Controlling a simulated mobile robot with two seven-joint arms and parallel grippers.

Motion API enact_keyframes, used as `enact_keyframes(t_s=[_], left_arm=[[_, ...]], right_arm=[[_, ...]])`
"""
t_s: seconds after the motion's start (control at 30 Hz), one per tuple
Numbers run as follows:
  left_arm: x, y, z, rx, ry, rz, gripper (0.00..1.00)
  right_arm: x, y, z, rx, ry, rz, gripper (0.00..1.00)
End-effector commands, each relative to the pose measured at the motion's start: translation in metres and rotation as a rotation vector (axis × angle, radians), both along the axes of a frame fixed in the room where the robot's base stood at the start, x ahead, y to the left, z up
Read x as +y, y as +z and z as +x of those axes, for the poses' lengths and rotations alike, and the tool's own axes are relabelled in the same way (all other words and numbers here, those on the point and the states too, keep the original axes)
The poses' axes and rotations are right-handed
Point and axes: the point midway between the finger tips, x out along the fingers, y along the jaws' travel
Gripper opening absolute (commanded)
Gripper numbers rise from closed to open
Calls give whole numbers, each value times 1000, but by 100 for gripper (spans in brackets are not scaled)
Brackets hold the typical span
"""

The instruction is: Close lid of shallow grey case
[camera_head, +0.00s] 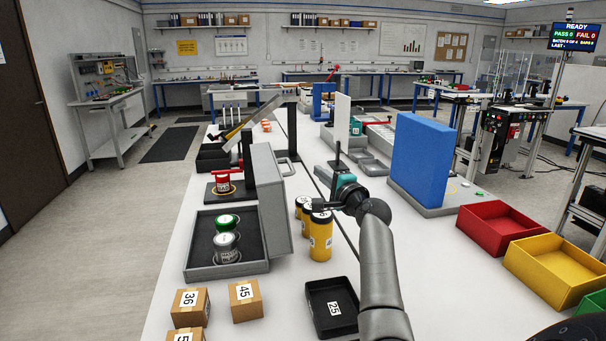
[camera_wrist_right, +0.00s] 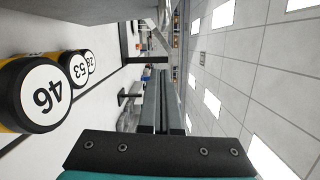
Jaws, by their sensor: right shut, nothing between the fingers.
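The shallow grey case (camera_head: 192,273) is open on the white table, left of centre in the head view. Its grey lid (camera_head: 270,190) stands upright along the right side. A green-topped can (camera_head: 228,222) and a white-topped can (camera_head: 224,243) stand inside the case. My right gripper (camera_head: 337,155) is right of the lid, apart from it, with its fingers pointing away from me. The right wrist view shows its fingers (camera_wrist_right: 163,80) together and empty, with a grey surface, probably the lid (camera_wrist_right: 105,8), at the top edge. My left gripper is not in view.
Yellow canisters (camera_head: 320,240) stand between the lid and my right arm. A black tray (camera_head: 331,307) and numbered boxes (camera_head: 245,299) are nearer. A blue panel (camera_head: 420,160), a red bin (camera_head: 497,226) and a yellow bin (camera_head: 553,263) are at right.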

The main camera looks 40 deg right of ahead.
Motion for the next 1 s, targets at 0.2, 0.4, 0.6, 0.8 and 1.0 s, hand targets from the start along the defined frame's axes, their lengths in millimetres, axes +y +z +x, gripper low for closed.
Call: enact_keyframes(t_s=[0.2, 0.4, 0.6, 0.8, 1.0], left_arm=[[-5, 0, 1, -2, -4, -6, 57], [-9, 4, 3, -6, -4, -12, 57], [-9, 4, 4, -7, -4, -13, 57], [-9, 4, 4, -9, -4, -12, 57], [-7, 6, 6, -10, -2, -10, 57]], right_arm=[[9, 3, 24, -1, 3, 3, 0], [27, 5, 33, -1, 1, 2, 0], [31, 5, 35, 0, 0, 0, 0], [31, 5, 35, 0, 0, 0, 0], [32, 8, 39, 7, 1, -15, 0]])
